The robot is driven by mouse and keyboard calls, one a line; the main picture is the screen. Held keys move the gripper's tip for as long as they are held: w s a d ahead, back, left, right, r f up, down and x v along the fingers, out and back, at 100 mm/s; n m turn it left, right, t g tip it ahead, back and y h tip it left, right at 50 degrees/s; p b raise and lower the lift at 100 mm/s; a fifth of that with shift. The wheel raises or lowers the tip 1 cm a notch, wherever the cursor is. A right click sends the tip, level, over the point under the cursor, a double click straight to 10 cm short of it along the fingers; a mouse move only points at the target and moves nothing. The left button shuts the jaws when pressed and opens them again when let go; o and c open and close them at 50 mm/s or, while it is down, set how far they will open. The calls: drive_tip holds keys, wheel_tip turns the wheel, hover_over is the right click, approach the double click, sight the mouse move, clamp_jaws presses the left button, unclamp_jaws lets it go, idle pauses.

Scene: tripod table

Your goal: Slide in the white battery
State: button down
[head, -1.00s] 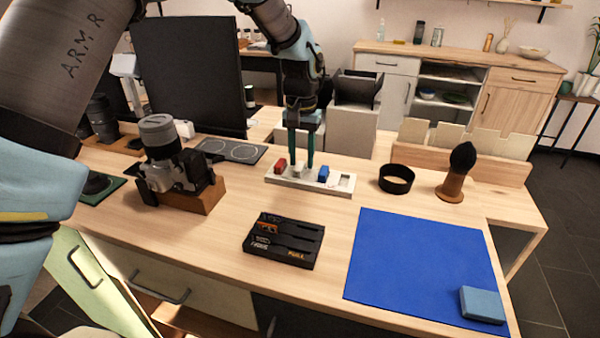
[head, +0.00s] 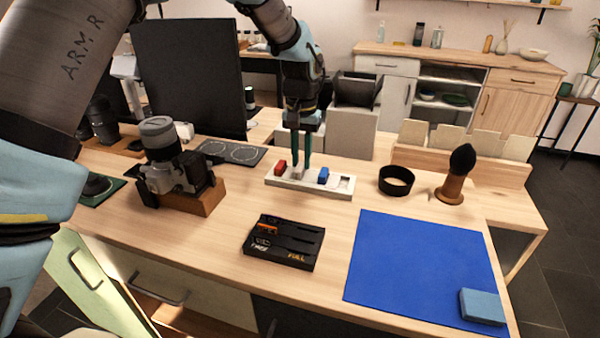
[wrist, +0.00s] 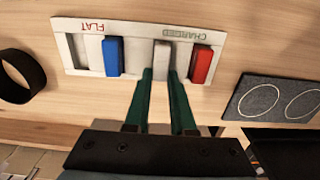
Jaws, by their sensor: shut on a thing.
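The white battery (wrist: 162,53) stands in the pale tray (wrist: 136,47), in the part lettered CHARGED, between a blue battery (wrist: 113,57) and a red battery (wrist: 201,64). My gripper (wrist: 160,76) is shut on the white battery, with its green fingers on either side. In the head view, my gripper (head: 300,167) reaches straight down into the tray (head: 312,187), and the white battery (head: 297,173) shows between the fingertips. The camera (head: 168,172) sits on a wooden block at left.
A black case (head: 284,242) with slots lies in front of the tray. A black ring (head: 396,180) and a brush (head: 457,175) stand to the right. A blue mat (head: 420,265) carries a blue block (head: 482,306). Bare wood lies between the case and the camera.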

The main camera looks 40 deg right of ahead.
sight(301, 163)
drive_tip(key=shift+r+p, duration=2)
drive_tip(key=shift+r, duration=0.95)
drive_tip(key=w+a+r+p, duration=0.3)
drive_tip(key=w+a, duration=0.3)
drive_tip(key=a, duration=0.2)
drive_tip(key=w+a+r+p, duration=0.3)
drive_tip(key=w+a+r, duration=0.3)
drive_tip(key=a, duration=0.3)
drive_tip(key=shift+r+p, duration=0.15)
drive_tip(key=shift+p, duration=0.2)
drive_tip(key=shift+s+a+f+b, duration=0.15)
drive_tip(key=shift+f+b, duration=0.5)
drive_tip(key=shift+f, duration=0.5)
drive_tip(key=shift+a+f+b, duration=0.15)
drive_tip(key=shift+f+b, duration=0.55)
drive_tip(key=shift+f, duration=0.5)
drive_tip(key=shift+s+a+f+b, duration=0.15)
drive_tip(key=shift+f+b, duration=0.5)
drive_tip(key=shift+f, duration=0.5)
drive_tip(key=shift+s+a, duration=0.35)
drive_tip(key=shift+a, duration=0.2)
drive_tip(key=shift+s+a, duration=0.5)
drive_tip(key=shift+a, duration=0.25)
drive_tip(key=shift+s+a, duration=0.45)
drive_tip(key=shift+a, duration=0.3)
